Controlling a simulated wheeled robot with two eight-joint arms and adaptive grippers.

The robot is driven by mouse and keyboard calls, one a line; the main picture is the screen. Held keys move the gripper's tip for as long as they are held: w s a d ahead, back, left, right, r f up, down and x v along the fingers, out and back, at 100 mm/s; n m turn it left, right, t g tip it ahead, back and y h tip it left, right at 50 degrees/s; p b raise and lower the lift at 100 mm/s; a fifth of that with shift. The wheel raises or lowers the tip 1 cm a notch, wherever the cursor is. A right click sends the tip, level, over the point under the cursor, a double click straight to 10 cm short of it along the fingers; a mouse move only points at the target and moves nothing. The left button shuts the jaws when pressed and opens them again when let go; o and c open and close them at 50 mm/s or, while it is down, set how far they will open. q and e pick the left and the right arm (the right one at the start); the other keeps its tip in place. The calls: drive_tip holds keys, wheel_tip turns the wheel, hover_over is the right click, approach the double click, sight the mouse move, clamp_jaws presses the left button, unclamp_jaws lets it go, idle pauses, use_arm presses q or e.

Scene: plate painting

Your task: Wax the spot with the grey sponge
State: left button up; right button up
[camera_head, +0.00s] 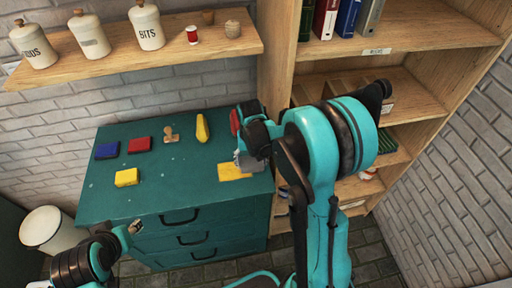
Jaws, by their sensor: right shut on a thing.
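My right gripper (246,152) reaches over the right part of the green cabinet top and is shut on the grey sponge (247,163). Only part of the sponge shows beside the fingers. It is at the right end of a flat yellow piece (232,173) on the cabinet top; I cannot tell whether it touches it. A distinct spot cannot be made out. My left gripper (134,228) is at the cabinet's front edge, and its jaw opening is too small to judge.
On the green cabinet (150,200) lie a blue block (107,150), a red block (139,145), a yellow block (127,177), a wooden stamp-like piece (171,135) and an upright yellow object (202,128). A red item (235,122) is partly hidden by my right arm. A bookshelf (425,90) stands at right.

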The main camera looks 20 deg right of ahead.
drive_tip(key=r, duration=0.1)
drive_tip(key=r+p, duration=0.1)
drive_tip(key=r, duration=0.1)
drive_tip(key=shift+a+r+p, duration=0.35)
drive_tip(key=shift+r, duration=0.05)
drive_tip(key=shift+d+r+p, duration=0.2)
drive_tip(key=shift+r+p, duration=0.3)
drive_tip(key=shift+r, duration=0.15)
drive_tip(key=shift+r+p, duration=0.85)
drive_tip(key=shift+r, duration=0.4)
drive_tip(key=shift+a, duration=0.1)
